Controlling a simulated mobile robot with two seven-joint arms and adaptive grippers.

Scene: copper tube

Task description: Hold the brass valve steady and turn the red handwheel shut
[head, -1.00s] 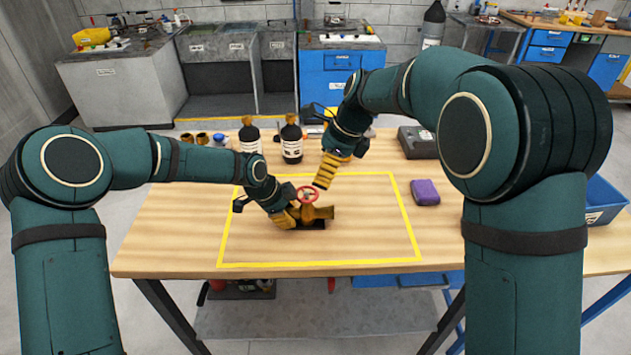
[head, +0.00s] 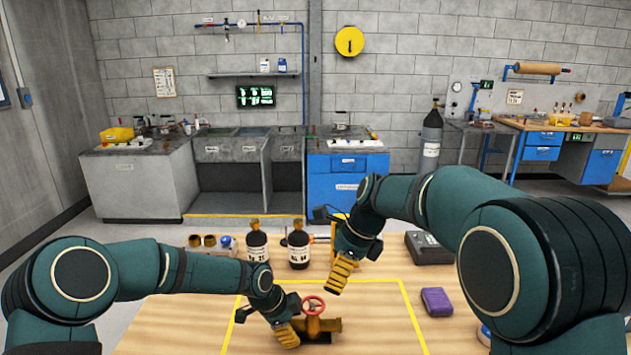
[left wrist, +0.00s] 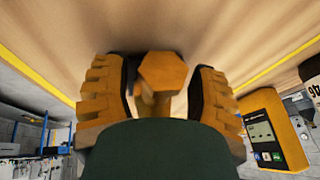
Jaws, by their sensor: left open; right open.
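The brass valve (head: 328,324) sits on a dark base on the wooden table, inside the yellow outline. Its red handwheel (head: 314,305) stands on top. My left gripper (head: 288,336) is low at the valve's left side. In the left wrist view its open yellow fingers stand on either side of the valve's hexagonal brass end (left wrist: 162,73), with a visible gap at the right finger. My right gripper (head: 337,284) is open and empty, above and to the right of the handwheel, apart from it.
Two dark bottles (head: 257,246) and small brass fittings (head: 202,241) stand at the table's back. A purple block (head: 436,301) lies right of the outline, with a dark grey box (head: 427,248) behind it. A yellow meter (left wrist: 272,130) shows in the left wrist view.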

